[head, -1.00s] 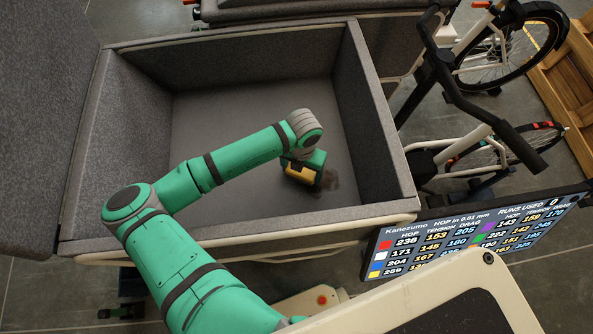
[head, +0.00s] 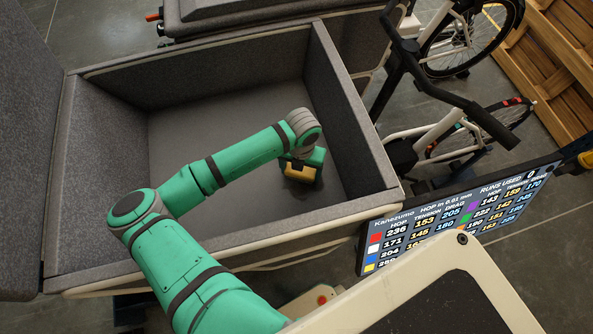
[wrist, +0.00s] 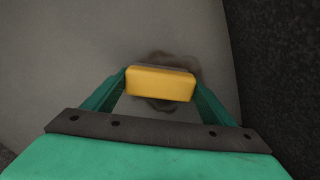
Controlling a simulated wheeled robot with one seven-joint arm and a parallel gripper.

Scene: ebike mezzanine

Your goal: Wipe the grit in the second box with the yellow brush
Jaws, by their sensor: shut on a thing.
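The yellow brush (head: 298,172) is a block held in my gripper (head: 302,160), low inside the grey-lined box (head: 105,155). In the wrist view my gripper (wrist: 160,88) is shut on the brush (wrist: 160,84), one green finger at each end. The grit is a dark smudge (wrist: 172,61) on the box floor. It shows above and below the brush in the wrist view, so the brush covers its middle. I cannot tell whether the bristles touch the floor. In the head view the brush and gripper hide most of the grit.
The box's right wall (wrist: 285,70) is close to my gripper. The floor to the left (head: 190,125) is bare. Another lidded grey box (head: 235,10) stands behind. A screen (head: 455,215), bikes (head: 455,125) and a wooden pallet (head: 550,75) are at the right.

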